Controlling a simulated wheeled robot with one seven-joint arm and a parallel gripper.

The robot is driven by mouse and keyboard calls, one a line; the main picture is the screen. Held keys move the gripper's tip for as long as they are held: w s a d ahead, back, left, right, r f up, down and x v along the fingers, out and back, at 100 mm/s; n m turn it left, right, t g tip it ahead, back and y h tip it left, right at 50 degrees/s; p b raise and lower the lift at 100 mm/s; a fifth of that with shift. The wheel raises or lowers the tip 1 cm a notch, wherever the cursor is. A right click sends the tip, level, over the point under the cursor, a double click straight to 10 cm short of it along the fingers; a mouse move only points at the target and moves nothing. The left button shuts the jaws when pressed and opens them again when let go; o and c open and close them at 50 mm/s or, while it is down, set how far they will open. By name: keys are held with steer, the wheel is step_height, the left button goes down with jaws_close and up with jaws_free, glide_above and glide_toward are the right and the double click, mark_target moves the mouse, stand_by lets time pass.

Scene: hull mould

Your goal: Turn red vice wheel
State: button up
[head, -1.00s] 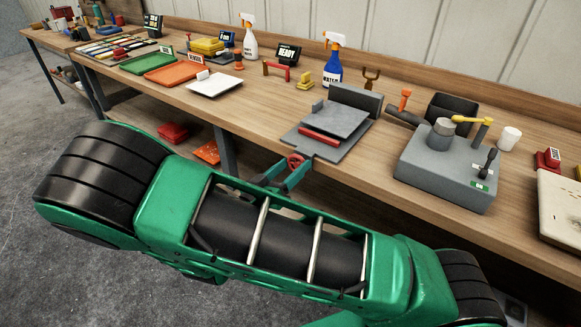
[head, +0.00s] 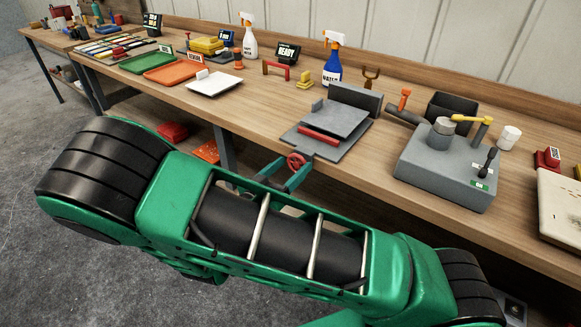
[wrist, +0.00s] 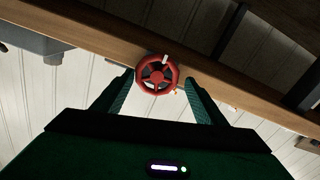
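The red vice wheel (head: 296,161) sits at the front edge of the workbench, below the grey vice (head: 345,122) with a red bar on it. In the wrist view the wheel (wrist: 157,74) shows its face, round with spokes and a small pale handle at its upper right. My gripper (head: 285,172) is in front of the wheel. In the wrist view my gripper's (wrist: 158,80) two green fingers stand apart, one on each side of the wheel, with narrow gaps. Whether the tips reach past the rim is unclear.
The wooden bench edge (wrist: 90,38) runs just above the wheel in the wrist view. A grey block fixture (head: 445,170) with a yellow lever stands to the right of the vice. A white tray (head: 214,84) and an orange tray (head: 179,71) lie to the left. Grey floor is open at lower left.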

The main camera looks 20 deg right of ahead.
steer(key=v, duration=1)
steer(key=shift+s+a, duration=0.2)
steer(key=shift+a, duration=0.1)
